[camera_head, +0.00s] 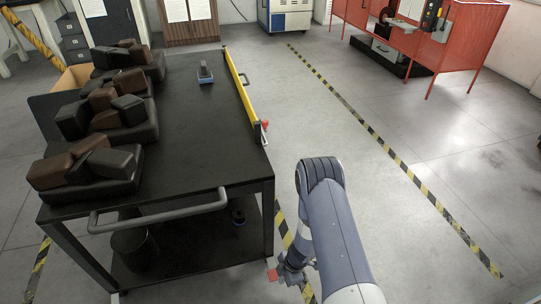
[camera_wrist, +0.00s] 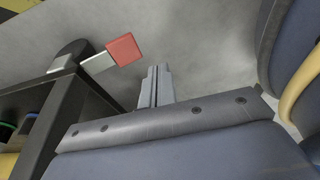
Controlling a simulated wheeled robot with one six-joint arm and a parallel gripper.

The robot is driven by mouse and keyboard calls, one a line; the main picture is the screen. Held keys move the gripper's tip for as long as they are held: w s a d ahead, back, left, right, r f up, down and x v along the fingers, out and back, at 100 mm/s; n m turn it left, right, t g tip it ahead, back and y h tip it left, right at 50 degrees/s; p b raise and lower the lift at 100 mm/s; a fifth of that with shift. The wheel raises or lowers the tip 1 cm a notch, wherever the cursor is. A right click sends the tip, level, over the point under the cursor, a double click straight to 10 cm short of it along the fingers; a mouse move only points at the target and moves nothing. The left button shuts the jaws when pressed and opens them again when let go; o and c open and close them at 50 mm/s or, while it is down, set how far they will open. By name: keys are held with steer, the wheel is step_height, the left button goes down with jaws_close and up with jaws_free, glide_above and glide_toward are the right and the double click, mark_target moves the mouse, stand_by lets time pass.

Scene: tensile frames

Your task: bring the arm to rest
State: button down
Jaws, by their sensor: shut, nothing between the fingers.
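My arm (camera_head: 335,225) reaches down along the right side of a black cart. My gripper (camera_head: 285,275) is low beside the cart's front right leg, above the grey floor. In the wrist view my gripper (camera_wrist: 155,75) shows two narrow grey fingers lying together, shut with nothing between them. A small red piece (camera_wrist: 125,48) on a pale stem lies just left of the fingertips in the wrist view, apart from them. Parts of my gripper are hidden behind my arm in the head view.
The black cart (camera_head: 195,130) carries dark and brown blocks (camera_head: 75,170) in several piles and a small grey-blue item (camera_head: 205,73). Its grey handle (camera_head: 160,213) sticks out in front. Open floor (camera_head: 400,200) with striped tape lies right. A red screen (camera_head: 440,35) stands behind.

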steer(key=shift+w+a+f, duration=0.3)
steer(key=shift+f, duration=0.35)
steer(key=shift+r, duration=0.1)
